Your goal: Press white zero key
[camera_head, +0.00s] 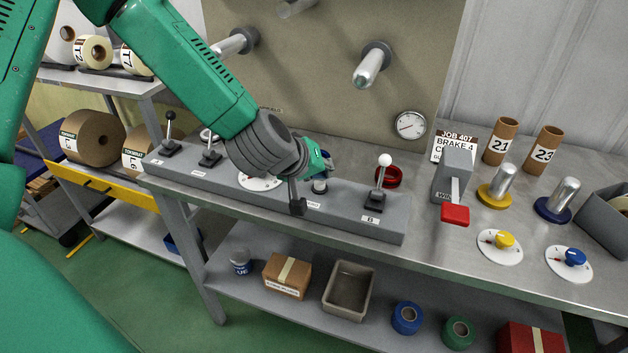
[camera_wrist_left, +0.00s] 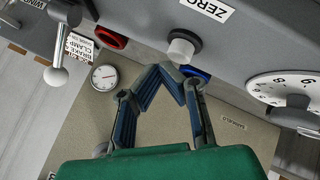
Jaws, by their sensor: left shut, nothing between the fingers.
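The white zero key (camera_wrist_left: 184,46) is a short round button on the grey console, beside the "ZERO" label (camera_wrist_left: 207,9) in the left wrist view. My left gripper (camera_wrist_left: 169,70) is shut and empty, its fingertips converging close to the key. Whether they touch it I cannot tell. In the head view the left gripper (camera_head: 322,165) is over the middle of the console (camera_head: 345,222), and the key (camera_head: 320,186) is partly hidden by it. My right gripper is not in view.
A white dial (camera_wrist_left: 285,88) and a lever with a white ball (camera_head: 385,160) flank the key. A box with a red paddle (camera_head: 455,214) stands farther right.

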